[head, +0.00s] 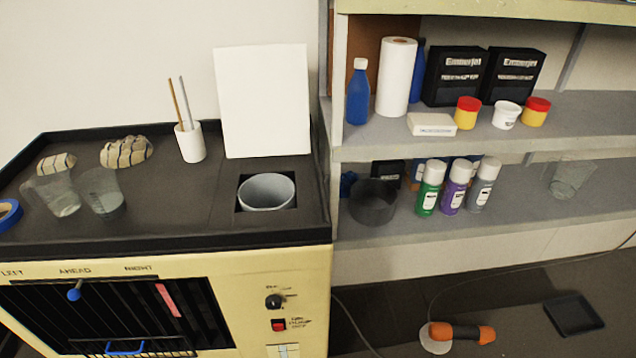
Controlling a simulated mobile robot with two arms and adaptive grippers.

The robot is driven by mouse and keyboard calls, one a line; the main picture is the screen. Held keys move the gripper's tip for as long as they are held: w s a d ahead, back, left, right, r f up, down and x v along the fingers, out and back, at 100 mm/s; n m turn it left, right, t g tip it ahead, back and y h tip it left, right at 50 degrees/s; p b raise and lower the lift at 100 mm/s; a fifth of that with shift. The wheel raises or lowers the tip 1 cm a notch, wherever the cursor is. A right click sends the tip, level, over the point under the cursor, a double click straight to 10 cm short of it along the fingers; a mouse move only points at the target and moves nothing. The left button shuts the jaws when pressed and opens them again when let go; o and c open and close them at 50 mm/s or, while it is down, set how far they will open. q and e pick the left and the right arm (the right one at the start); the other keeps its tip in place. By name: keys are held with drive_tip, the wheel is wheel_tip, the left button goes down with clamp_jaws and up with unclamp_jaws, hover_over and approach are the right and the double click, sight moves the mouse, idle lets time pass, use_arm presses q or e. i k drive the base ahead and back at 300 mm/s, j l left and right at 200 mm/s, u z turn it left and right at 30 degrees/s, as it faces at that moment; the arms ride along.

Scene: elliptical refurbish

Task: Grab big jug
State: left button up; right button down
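Two clear jugs stand side by side on the black top of the cream machine at the left. The left jug (62,197) looks a little wider, with a spout or handle on its left side. The right jug (101,193) is close beside it, and their rims nearly meet in the picture. Another clear vessel (571,179) stands on the lower shelf at the far right. Which of these is the big jug I cannot tell for certain. Neither of my grippers is in view.
Blue tape (9,214), two striped lumps (126,151), a brush cup (190,143), a white board (263,102) and a recessed bowl (266,191) share the machine top. Spray cans (454,186) and a dark pot (373,203) stand on the lower shelf.

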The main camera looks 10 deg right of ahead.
sight(571, 172)
drive_tip(key=z, duration=1.65)
drive_tip(key=i+l+u, duration=0.3)
drive_tip(key=i+l, duration=0.3)
